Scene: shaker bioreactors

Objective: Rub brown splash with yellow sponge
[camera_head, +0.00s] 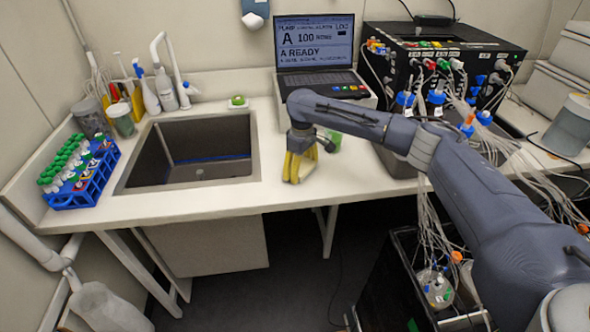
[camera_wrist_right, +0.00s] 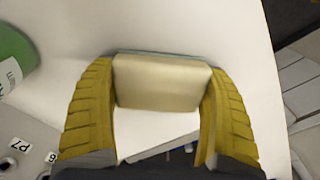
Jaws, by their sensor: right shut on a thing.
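My right gripper (camera_head: 299,166), with yellow ribbed fingers, points down over the counter to the right of the sink. In the right wrist view its fingers are shut on a pale yellow sponge (camera_wrist_right: 160,84) with a thin grey-green layer along its far edge. The sponge is gripped by its two ends. In the head view the fingers and arm hide the sponge. I cannot tell whether it touches the white counter (camera_head: 215,203). I see no brown splash in either view; it may be hidden under the gripper or sponge. My left gripper is not in view.
A green container (camera_head: 334,141) stands close behind the right gripper. The sink (camera_head: 190,150) opens to the left, with a blue tube rack (camera_head: 83,180) beyond it. A laptop (camera_head: 318,62) and a black tubed unit (camera_head: 440,55) stand behind. The counter's front edge is near.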

